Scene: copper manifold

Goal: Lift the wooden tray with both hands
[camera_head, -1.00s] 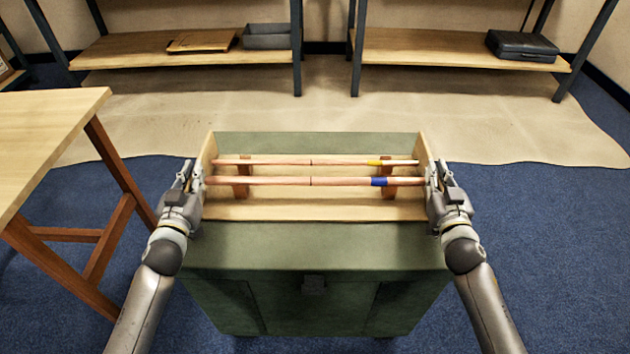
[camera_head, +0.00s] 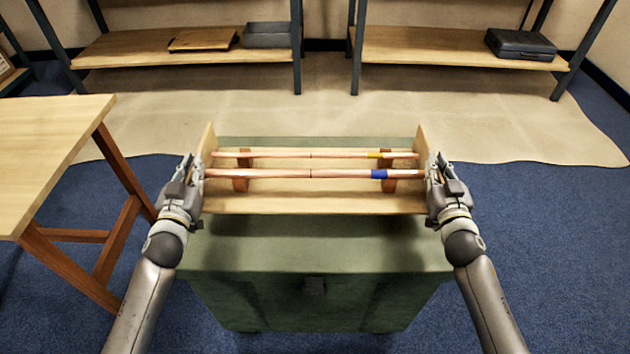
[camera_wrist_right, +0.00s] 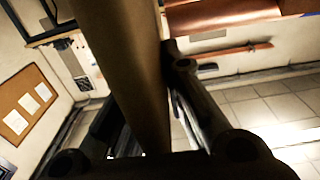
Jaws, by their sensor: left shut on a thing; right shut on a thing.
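The pale wooden tray (camera_head: 310,203) is held level above the green chest (camera_head: 315,255), with a shadow under its front edge. A copper pipe with a blue band (camera_head: 280,173) and a copper pipe with a yellow band (camera_head: 280,155) lie across it on brown wooden supports (camera_head: 241,180). My left gripper (camera_head: 196,173) is shut on the tray's left end wall. My right gripper (camera_head: 434,173) is shut on the right end wall. In the right wrist view, that wall (camera_wrist_right: 130,60) runs between the fingers. The exact finger contact is partly hidden in the head view.
A wooden table (camera_head: 50,150) stands close to my left arm. Shelves at the back hold a grey bin (camera_head: 268,35), a wooden board (camera_head: 203,40) and a dark case (camera_head: 521,44). The blue floor to the right is clear.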

